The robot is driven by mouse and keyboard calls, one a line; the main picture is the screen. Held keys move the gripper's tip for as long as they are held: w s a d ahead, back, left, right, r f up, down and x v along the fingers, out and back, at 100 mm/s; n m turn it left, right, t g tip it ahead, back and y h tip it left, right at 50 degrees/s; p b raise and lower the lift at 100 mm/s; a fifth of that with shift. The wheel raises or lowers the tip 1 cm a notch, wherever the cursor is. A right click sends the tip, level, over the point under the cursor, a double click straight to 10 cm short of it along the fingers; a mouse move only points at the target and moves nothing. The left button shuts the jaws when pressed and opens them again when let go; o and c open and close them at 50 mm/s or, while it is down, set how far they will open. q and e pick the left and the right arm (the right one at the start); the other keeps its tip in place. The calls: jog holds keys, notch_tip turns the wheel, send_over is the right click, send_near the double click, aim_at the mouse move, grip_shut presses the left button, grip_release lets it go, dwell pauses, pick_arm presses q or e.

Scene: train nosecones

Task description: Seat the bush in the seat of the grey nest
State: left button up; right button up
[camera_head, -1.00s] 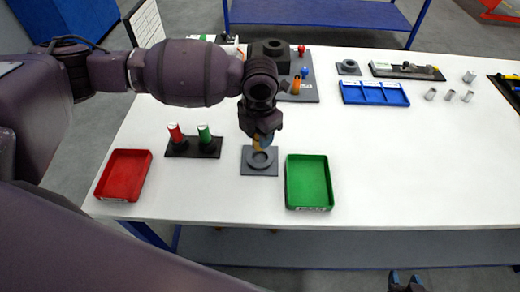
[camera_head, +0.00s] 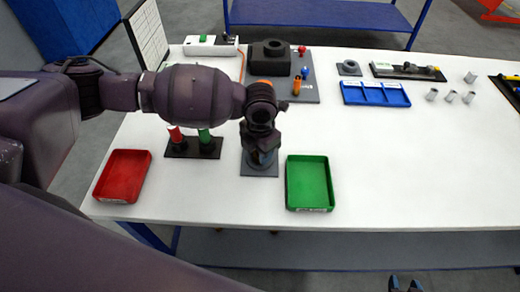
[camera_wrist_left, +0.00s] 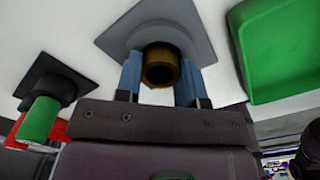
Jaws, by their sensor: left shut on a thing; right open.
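The bush (camera_wrist_left: 160,65) is a brass-coloured ring in the left wrist view, hollow and held between my two blue fingers. My left gripper (camera_head: 263,160) is shut on it and stands over the grey nest (camera_head: 260,173). The nest is a square grey plate with a raised round seat; it shows behind the bush in the left wrist view (camera_wrist_left: 195,30). The bush lines up roughly with the seat, but I cannot tell whether it touches or has entered it. In the head view my gripper hides the bush and seat. My right gripper (camera_head: 405,285) is open at the bottom edge, partly cut off.
A green tray (camera_head: 290,200) is right of the nest and a red tray (camera_head: 103,190) is further left. A black stand (camera_head: 193,153) with red and green pegs is just left of the nest. A blue compartment tray (camera_head: 375,102) stands further back.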

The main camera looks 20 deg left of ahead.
pick_arm(q)
jog(key=o, duration=1)
jog(key=shift+o, duration=0.2)
jog(key=shift+r, duration=0.45)
notch_tip(320, 180, up, 11)
jog(key=shift+r+p, duration=0.2)
jog(key=shift+p, duration=0.25)
pick_arm(e)
jog(key=shift+w+r, duration=0.2)
jog(key=shift+r, duration=0.35)
jog(key=shift+w+r, duration=0.1)
jog(key=shift+w, duration=0.05)
jog(key=shift+w+r, duration=0.15)
jog(key=shift+w, duration=0.1)
